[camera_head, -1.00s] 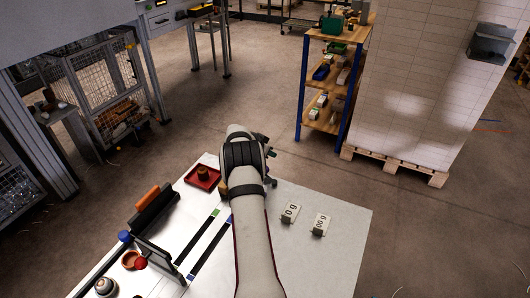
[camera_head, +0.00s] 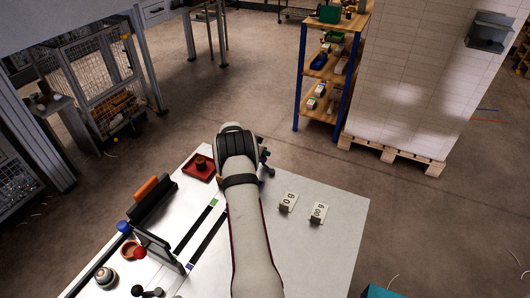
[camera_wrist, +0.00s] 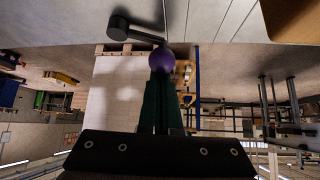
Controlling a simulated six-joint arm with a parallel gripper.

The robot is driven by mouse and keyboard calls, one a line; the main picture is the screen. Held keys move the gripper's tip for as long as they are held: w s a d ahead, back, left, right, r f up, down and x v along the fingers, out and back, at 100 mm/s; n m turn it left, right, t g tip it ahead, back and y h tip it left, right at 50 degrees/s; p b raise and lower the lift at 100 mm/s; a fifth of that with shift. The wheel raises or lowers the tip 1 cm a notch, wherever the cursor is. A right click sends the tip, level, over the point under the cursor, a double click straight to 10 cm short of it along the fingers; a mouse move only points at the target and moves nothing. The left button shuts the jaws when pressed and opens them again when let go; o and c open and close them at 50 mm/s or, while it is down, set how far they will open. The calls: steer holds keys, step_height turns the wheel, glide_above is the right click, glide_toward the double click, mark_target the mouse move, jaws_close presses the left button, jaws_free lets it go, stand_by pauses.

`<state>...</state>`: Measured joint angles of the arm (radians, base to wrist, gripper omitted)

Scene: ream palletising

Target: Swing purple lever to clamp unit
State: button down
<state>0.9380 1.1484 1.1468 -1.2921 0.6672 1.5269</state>
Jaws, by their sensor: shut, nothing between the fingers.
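The purple lever knob (camera_wrist: 163,61) is a round ball in the upper middle of the wrist view. A dark grey lever arm (camera_wrist: 135,32) runs from it up and left to a round pivot. My gripper (camera_wrist: 165,78) is shut, with its dark fingers pointing at the knob and their tips right by it. I cannot tell whether they touch it. In the head view, my arm covers the gripper and the knob. Dark parts of a fixture (camera_head: 265,165) show just right of my wrist there. The unit itself cannot be made out.
On the white table (camera_head: 335,245) are a red tray (camera_head: 199,169) with a brown piece, a black block with an orange top (camera_head: 151,197), two number cards (camera_head: 318,212) and several knobs at the left. A shelf (camera_head: 330,65) and a loaded pallet (camera_head: 395,155) stand beyond it.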

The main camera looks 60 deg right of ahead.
steer(key=shift+w+a+n+t, duration=0.15)
steer(key=shift+n+t, duration=0.15)
steer(key=shift+n, duration=0.2)
steer(key=shift+w+a+n+t, duration=0.2)
steer(key=shift+a+n+t, duration=0.45)
steer(key=shift+n, duration=0.25)
steer(key=shift+w+a, duration=0.15)
steer(key=shift+a, duration=1.2)
steer(key=shift+a+f, duration=0.15)
steer(key=shift+a, duration=0.05)
steer(key=shift+w+d, duration=0.15)
steer(key=shift+d, duration=0.2)
steer(key=w+d, duration=0.1)
steer(key=w+d+r, duration=0.1)
steer(key=shift+d, duration=0.3)
steer(key=s+a+r, duration=0.4)
steer(key=a+r, duration=0.1)
steer(key=r, duration=0.2)
steer(key=shift+s+a+r, duration=0.15)
steer(key=shift+a+r, duration=0.05)
steer(key=shift+r, duration=0.05)
